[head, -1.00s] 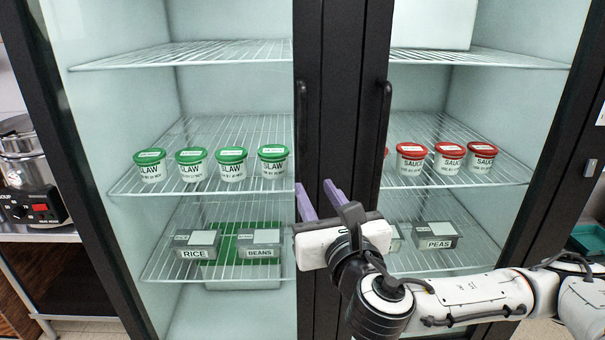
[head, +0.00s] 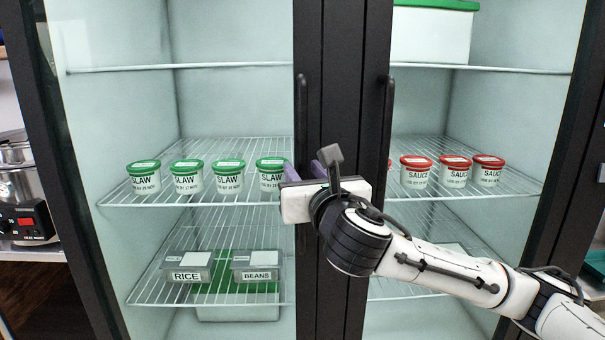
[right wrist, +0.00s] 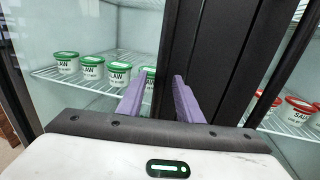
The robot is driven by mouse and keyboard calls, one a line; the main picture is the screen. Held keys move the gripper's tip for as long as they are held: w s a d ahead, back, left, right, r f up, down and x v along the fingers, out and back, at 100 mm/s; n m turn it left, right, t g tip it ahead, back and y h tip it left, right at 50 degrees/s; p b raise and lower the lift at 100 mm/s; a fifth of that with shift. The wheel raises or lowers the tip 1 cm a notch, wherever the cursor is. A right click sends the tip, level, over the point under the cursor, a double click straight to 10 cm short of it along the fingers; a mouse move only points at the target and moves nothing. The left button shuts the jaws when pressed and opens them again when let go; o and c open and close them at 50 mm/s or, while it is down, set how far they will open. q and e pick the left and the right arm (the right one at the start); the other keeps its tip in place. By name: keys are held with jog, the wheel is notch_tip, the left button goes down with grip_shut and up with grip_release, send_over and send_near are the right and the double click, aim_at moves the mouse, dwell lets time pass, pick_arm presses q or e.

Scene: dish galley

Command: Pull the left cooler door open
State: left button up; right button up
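The left cooler door (head: 307,270) is a glass door in a black frame and looks shut. Its upright black handle (head: 301,115) is on the door's right edge, beside the right door's handle (head: 388,120). My right gripper (head: 304,171) is at the lower part of the left handle. Its purple fingers are apart, one on each side of the handle's line in the head view. In the right wrist view the open fingers (right wrist: 160,97) point at the black frame. Its body hides the handle's lower end, and I cannot tell whether the fingers touch the handle. My left gripper is not in view.
Behind the glass, green-lidded slaw tubs (head: 187,177) and red-lidded sauce tubs (head: 454,171) stand on the middle shelves. Rice (head: 188,267) and beans (head: 256,266) boxes sit lower left. A cooker (head: 25,220) stands on a counter at the far left.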

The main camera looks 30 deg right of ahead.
jog(key=shift+w+d, duration=0.2)
jog(key=shift+w, duration=0.35)
grip_shut()
jog(key=shift+a, duration=0.1)
